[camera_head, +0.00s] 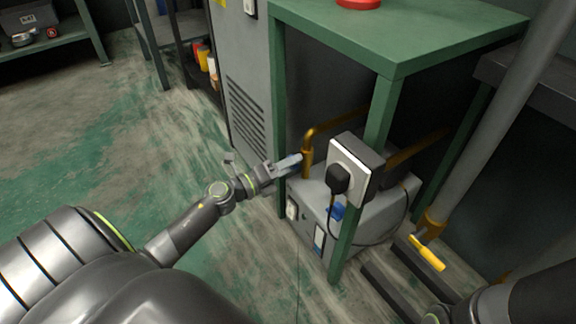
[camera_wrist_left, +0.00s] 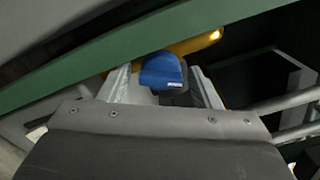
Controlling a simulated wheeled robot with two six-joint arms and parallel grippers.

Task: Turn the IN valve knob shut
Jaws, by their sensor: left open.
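A blue knob (camera_wrist_left: 160,70) shows in the left wrist view, between the two fingers of my left gripper (camera_head: 286,163). A copper-coloured pipe (camera_wrist_left: 195,42) runs just behind it. My left gripper is open, with its fingers on either side of the knob; I cannot tell whether they touch it. In the head view the gripper reaches beside the green table leg toward the copper pipe (camera_head: 308,150) on the grey machine (camera_head: 318,215), and it hides most of this knob. Another blue knob (camera_head: 336,211) shows lower on the machine. No IN label is readable. My right gripper is out of view.
The green table (camera_head: 400,45) stands over the machine, its legs close to my left gripper. A socket box (camera_head: 352,168) with a black plug is fixed to the front leg. A yellow handle (camera_head: 428,253) is at the right. The floor at left is clear.

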